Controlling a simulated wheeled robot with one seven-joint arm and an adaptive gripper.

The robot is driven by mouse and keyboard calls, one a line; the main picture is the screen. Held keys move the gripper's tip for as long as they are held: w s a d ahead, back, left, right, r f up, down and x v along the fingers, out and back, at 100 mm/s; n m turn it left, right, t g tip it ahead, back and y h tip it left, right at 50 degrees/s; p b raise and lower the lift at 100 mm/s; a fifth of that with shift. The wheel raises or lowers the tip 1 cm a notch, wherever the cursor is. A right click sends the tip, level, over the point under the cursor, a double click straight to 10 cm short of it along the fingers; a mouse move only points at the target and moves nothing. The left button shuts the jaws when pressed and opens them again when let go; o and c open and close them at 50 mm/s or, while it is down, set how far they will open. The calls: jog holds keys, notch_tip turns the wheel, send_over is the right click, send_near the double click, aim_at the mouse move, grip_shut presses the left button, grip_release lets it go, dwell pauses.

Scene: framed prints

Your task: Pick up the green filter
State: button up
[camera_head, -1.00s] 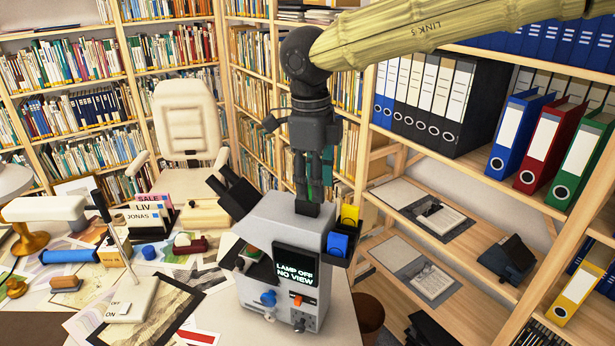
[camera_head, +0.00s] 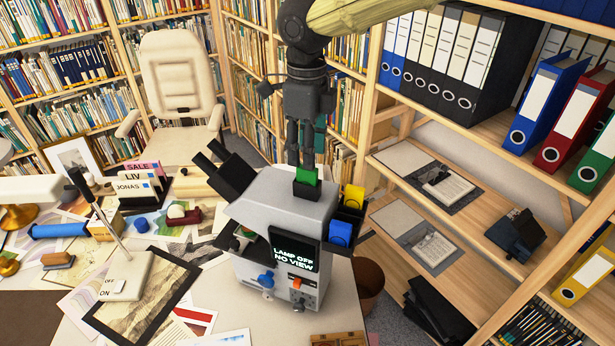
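The green filter (camera_head: 307,175) is a small green block that shows above a black holder (camera_head: 307,190) on top of the grey projector-like machine (camera_head: 290,212). My gripper (camera_head: 307,158) points straight down just above the filter. Its dark fingers are close together and their tips are at the filter's top edge. I cannot tell whether they touch it. The filter's lower part is hidden in the holder.
A yellow filter (camera_head: 352,197) and a blue filter (camera_head: 340,234) sit in black holders on the machine's right side. Shelves with binders (camera_head: 440,60) stand close on the right. Prints and a lamp switch (camera_head: 125,275) cover the desk at left.

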aim_at(307, 181)
jog(key=shift+s+d+f+p, duration=0.1)
jog(key=shift+s+f+p, duration=0.05)
jog(key=shift+f+p, duration=0.15)
jog(key=f, duration=0.2)
jog(key=f+p, duration=0.1)
jog(key=shift+s+f, duration=0.3)
jog(key=shift+w+f, duration=0.1)
jog(key=shift+f, duration=0.1)
jog(key=shift+s+r, duration=0.1)
jog(key=shift+s, duration=0.1)
jog(key=shift+c, duration=1.4)
grip_shut()
